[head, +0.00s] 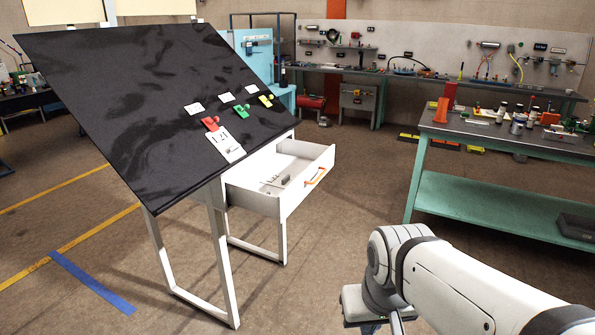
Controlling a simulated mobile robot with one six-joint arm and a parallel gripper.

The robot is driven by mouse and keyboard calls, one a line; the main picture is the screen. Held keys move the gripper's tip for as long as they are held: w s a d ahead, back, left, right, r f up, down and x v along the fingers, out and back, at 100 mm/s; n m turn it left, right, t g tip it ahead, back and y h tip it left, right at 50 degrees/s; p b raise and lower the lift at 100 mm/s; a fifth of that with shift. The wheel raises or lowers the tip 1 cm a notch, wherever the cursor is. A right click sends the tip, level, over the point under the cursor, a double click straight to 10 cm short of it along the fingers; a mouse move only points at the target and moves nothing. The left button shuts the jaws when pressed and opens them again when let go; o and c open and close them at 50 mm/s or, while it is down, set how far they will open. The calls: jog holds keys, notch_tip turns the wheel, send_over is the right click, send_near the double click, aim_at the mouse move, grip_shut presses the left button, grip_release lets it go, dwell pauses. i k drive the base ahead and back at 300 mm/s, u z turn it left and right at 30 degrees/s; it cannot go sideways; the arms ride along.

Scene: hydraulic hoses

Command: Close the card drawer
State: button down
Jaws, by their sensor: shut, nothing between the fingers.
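The card drawer (304,192) is a white drawer pulled well out from under the tilted black board (150,100). A few small items lie inside, too small to make out. My arm is at the lower right of the head view. The end of my gripper (397,322) shows at the bottom edge, below and to the right of the drawer and apart from it. It is shut and holds nothing; its lower part is cut off by the frame.
A green workbench (495,200) loaded with tools stands at the right. A long bench with a tool wall (440,60) runs along the back. White frame legs (222,262) support the board. The floor between the drawer and the green workbench is clear.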

aim_at(307, 162)
jog(key=i, duration=1.6)
jog(key=z, duration=0.05)
